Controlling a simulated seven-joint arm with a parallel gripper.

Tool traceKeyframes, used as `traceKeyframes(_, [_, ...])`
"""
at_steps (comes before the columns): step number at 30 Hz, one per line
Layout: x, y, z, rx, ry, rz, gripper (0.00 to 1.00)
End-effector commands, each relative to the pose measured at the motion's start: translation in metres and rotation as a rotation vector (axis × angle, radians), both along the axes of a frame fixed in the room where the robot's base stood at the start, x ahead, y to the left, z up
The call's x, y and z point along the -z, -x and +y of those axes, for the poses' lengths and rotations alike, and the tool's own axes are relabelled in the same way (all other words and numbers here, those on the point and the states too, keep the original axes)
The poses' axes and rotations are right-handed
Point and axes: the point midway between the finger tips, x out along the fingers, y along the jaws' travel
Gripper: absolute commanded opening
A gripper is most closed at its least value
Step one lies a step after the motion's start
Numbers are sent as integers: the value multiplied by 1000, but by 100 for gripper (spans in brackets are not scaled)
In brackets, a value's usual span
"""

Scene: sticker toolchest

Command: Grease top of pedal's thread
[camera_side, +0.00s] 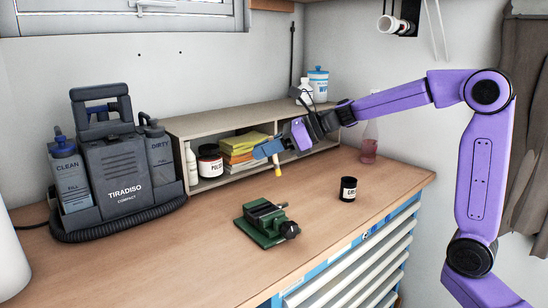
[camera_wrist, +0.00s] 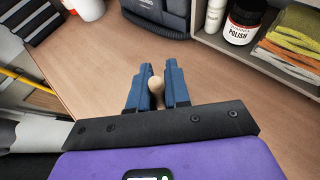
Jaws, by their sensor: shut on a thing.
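My gripper (camera_side: 268,149) is above the bench, left of and higher than the black jar. Its blue fingers (camera_wrist: 157,76) are shut on a slim light-coloured tool (camera_side: 277,165) that hangs down with a yellowish lower end. In the wrist view its rounded tan end (camera_wrist: 156,88) shows between the fingers. A small black jar (camera_side: 348,189) with a white label, likely the grease, stands upright on the bench at the right. A green vise (camera_side: 256,236) sits near the bench's front edge, with a dark part (camera_side: 264,213) in or on it. I cannot make out the pedal's thread.
A low shelf (camera_side: 220,119) behind my gripper holds a polish jar (camera_side: 210,163) and folded cloths (camera_side: 237,148). A dark cleaning machine (camera_side: 118,165) stands at the left. A pink bottle (camera_side: 369,143) is at the back right. Bench around the vise is clear.

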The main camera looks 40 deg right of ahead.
Motion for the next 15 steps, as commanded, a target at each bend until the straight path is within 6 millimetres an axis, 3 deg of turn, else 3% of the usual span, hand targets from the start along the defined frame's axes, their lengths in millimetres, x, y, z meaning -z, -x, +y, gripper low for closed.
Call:
traceKeyframes(8, [9,-1,1,0,-1,1,0])
traceKeyframes(15, [30,-1,1,1,0,4,0])
